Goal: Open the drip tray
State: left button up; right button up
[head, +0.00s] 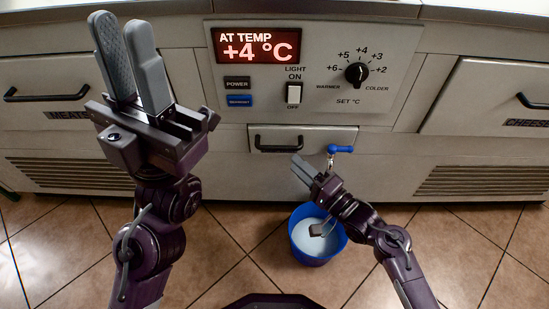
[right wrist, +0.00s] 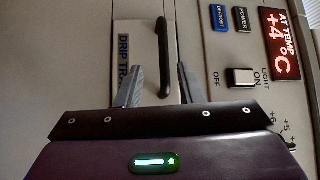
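The drip tray (head: 345,132) is a shallow drawer front below the control panel, closed flush with the cabinet. Its black bar handle (head: 278,144) is on its left part. In the right wrist view the handle (right wrist: 163,50) and the tray's "DRIP TRA" label (right wrist: 123,60) show. My right gripper (head: 295,163) is just below and in front of the handle. In its wrist view the gripper (right wrist: 160,83) is open, with the handle's near end between its fingers, not gripped. My left gripper (head: 120,22) is raised at the left, empty, its fingers apart.
A blue-levered tap (head: 341,149) sticks out at the tray's right part. Below it a blue bucket (head: 302,254) with pale contents stands on the tiles, under my right forearm. The control panel (head: 330,75) has a switch and dial. Drawers with black handles (head: 45,97) flank it.

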aim_at(278, 146)
jog(key=b+x, duration=0.2)
jog(key=x, duration=0.6)
jog(key=shift+s+a+r+b, duration=0.1)
jog(key=shift+r+b, duration=0.05)
jog(key=shift+b, duration=0.2)
grip_shut()
